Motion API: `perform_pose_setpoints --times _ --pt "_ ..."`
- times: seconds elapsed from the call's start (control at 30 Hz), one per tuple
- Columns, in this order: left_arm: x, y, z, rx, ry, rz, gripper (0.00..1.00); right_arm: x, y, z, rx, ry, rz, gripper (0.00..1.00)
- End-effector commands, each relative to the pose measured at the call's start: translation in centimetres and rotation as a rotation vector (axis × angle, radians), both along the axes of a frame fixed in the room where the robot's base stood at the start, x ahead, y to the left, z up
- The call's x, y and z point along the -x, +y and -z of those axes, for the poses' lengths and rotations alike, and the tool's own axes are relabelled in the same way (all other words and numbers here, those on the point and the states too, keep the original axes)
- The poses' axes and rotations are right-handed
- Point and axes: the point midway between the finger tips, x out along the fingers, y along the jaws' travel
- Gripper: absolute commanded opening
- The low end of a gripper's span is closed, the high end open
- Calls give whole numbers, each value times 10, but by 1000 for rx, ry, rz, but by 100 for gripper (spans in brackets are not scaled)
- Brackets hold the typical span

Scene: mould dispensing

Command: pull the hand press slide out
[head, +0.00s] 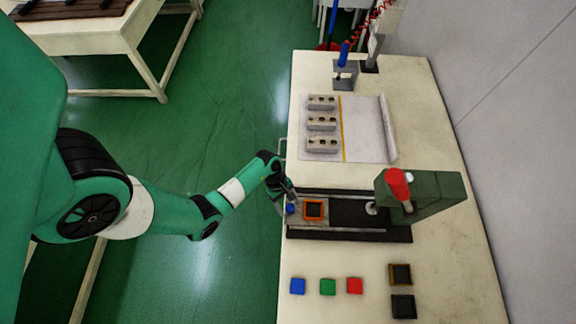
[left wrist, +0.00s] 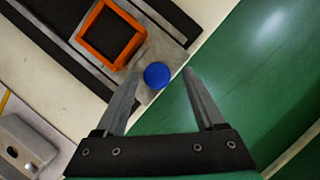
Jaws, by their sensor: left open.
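The hand press (head: 425,195) stands on the right of the table, green with a red handle knob on top. Its slide (head: 325,223) carries an orange square frame (head: 305,211) with a dark inside, clear of the press head at the table's left edge. A blue round knob (head: 291,209) sits on the slide's outer end. In the left wrist view the blue knob (left wrist: 157,75) lies between the fingertips of my left gripper (left wrist: 160,85), which is open. I cannot tell whether the fingers touch the knob. My right gripper is not in view.
A white sheet (head: 365,130) with several grey moulds (head: 322,123) lies beyond the press. A dispenser with a blue body (head: 344,54) stands at the far end. Green floor is open to the left.

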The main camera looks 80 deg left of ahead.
Motion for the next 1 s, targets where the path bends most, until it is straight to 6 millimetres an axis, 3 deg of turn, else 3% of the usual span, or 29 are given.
perform_pose_setpoints --times 0.17,0.6,0.73,1.0 --pt "1 4 -10 -1 -2 -2 71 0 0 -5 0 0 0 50" --pt "18 35 -97 -1 -2 -2 71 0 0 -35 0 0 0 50" --pt "21 39 -107 -1 -2 -1 71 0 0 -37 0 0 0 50" --pt "21 39 -107 0 0 0 71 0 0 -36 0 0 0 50"
